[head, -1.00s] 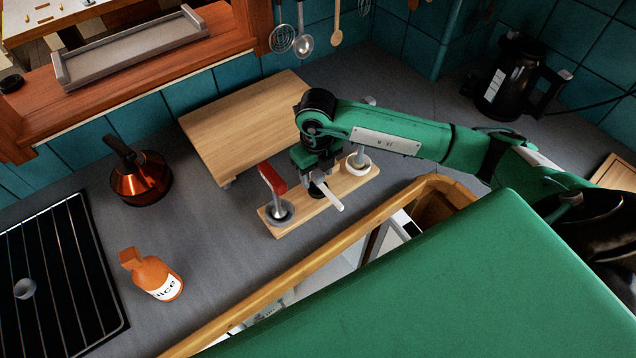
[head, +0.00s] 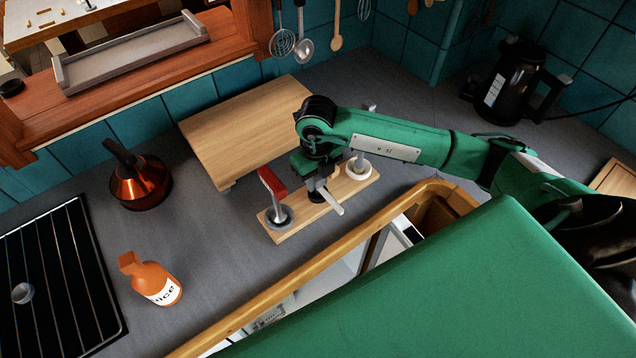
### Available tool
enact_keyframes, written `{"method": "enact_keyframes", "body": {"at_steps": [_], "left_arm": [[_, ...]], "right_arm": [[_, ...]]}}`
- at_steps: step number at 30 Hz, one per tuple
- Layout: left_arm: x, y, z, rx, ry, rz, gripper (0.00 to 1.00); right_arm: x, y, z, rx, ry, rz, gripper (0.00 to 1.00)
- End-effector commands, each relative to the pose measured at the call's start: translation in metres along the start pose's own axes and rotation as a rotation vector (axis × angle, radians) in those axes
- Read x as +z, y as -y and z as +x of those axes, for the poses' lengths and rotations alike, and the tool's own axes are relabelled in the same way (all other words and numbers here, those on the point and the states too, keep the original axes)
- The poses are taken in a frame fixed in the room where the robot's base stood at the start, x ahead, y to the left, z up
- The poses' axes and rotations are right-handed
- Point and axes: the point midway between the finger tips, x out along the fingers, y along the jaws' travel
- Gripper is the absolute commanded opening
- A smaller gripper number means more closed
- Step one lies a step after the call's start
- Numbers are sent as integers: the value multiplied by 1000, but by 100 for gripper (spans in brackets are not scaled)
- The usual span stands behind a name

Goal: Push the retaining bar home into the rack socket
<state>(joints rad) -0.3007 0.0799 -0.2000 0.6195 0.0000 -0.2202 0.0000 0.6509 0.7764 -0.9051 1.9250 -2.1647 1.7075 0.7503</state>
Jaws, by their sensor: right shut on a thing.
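A pale wooden rack (head: 349,191) lies on the grey counter. A red-handled post (head: 271,184) stands in a grey ring at its left end. A metal post rises from a white ring (head: 358,168) at its right end, partly behind my arm. A pale bar (head: 330,203) slants out at the middle of the rack, above a dark ring. My right gripper (head: 318,184) is over the middle, pointing down and shut on this pale bar. My wrist hides much of the bar's upper part. How deep it sits in the socket cannot be told. My left gripper is not in view.
A wooden board (head: 238,125) stands just behind the rack. A copper kettle (head: 141,182), an orange bottle (head: 152,280) and a black grate (head: 50,280) are to the left. A black electric kettle (head: 517,85) is at the back right. The counter's wooden edge (head: 290,280) runs in front.

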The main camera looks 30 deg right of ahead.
Motion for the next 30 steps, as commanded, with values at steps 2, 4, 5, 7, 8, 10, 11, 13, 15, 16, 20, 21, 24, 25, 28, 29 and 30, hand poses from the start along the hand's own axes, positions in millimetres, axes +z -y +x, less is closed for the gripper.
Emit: {"method": "enact_keyframes", "body": {"at_steps": [2,4,5,7,8,10,11,13,15,16,20,21,24,25,28,29,30], "left_arm": [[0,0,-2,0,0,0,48],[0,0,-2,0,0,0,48],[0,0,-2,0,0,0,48],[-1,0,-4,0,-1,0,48],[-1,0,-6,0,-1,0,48],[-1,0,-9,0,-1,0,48],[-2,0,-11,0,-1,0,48],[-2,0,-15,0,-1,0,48],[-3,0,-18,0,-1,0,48],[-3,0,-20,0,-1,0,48],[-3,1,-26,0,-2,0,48],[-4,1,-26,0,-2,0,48],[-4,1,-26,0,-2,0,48],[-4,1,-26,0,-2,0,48],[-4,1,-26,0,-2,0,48],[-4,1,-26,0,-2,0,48],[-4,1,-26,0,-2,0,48]], "right_arm": [[0,0,-3,0,0,0,0],[0,0,-3,0,0,0,0],[0,0,-4,0,1,0,0],[0,0,-8,0,1,0,0],[0,0,-10,0,1,0,0],[0,0,-17,0,2,0,0],[0,0,-20,1,2,0,0],[0,0,-27,0,2,0,0],[0,0,-34,0,2,0,0],[0,0,-37,-1,2,0,0],[0,0,-49,0,1,0,0],[0,0,-52,0,1,0,0],[0,0,-53,0,1,0,0],[0,0,-53,0,0,0,0],[0,0,-52,0,0,0,0],[0,0,-52,0,0,0,0],[0,0,-52,0,0,0,0]]}}
